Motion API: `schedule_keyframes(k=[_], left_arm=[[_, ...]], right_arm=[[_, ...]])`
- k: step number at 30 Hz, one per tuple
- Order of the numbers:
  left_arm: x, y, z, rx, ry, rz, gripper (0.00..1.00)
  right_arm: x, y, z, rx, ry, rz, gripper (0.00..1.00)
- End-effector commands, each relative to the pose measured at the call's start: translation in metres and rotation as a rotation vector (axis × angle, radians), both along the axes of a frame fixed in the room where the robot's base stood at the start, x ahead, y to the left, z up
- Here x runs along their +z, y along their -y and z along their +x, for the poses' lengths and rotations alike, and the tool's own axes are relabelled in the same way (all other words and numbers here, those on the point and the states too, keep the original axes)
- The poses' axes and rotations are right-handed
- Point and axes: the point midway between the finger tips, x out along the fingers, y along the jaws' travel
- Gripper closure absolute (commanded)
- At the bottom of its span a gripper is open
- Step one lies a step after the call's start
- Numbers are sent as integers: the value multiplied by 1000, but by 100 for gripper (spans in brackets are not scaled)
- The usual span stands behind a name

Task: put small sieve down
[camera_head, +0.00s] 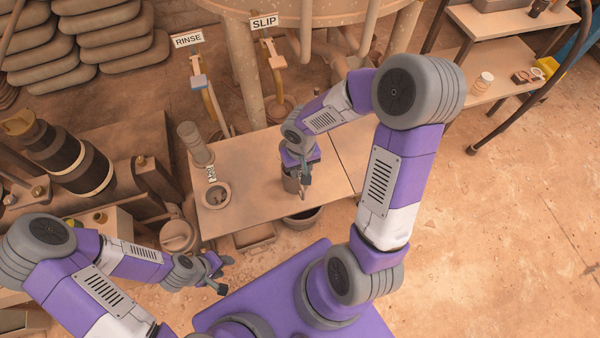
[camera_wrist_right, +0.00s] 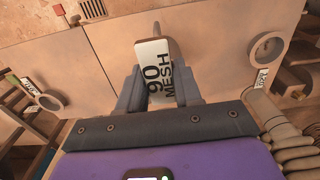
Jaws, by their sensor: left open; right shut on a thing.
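The small sieve shows in the right wrist view as a white tag (camera_wrist_right: 155,72) marked "90 MESH" with a thin grey handle end above it. My right gripper (camera_wrist_right: 153,92) is shut on it, one finger on each side of the tag. In the head view my right gripper (camera_head: 304,178) points down over the pale bench (camera_head: 258,192), near its front edge. A small grey cup-shaped part (camera_head: 290,184) shows beside the fingers. I cannot tell whether the sieve touches the bench. My left gripper (camera_head: 222,276) is open and empty, low in front of the bench.
A round fitting with a tag (camera_head: 216,195) sits at the bench's left. RINSE (camera_head: 188,40) and SLIP (camera_head: 264,22) signs mark valves behind. A dark bucket (camera_head: 302,220) stands below the front edge. Shelves (camera_head: 488,85) stand at right. The bench between fitting and right gripper is clear.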

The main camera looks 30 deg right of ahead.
Motion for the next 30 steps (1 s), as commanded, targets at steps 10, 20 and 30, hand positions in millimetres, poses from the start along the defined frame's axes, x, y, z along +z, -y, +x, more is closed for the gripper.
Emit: schedule_keyframes(k=[10, 20, 30], left_arm=[[-29, 0, 0, 0, 1, 0, 54], [-47, 0, 0, 0, 1, 0, 54], [-47, 0, 0, 0, 1, 0, 54]], right_arm=[[-61, 5, -6, -22, -1, 1, 100], [-97, 5, -6, -21, -1, 1, 100], [-99, 5, -5, -21, 1, 1, 52]])
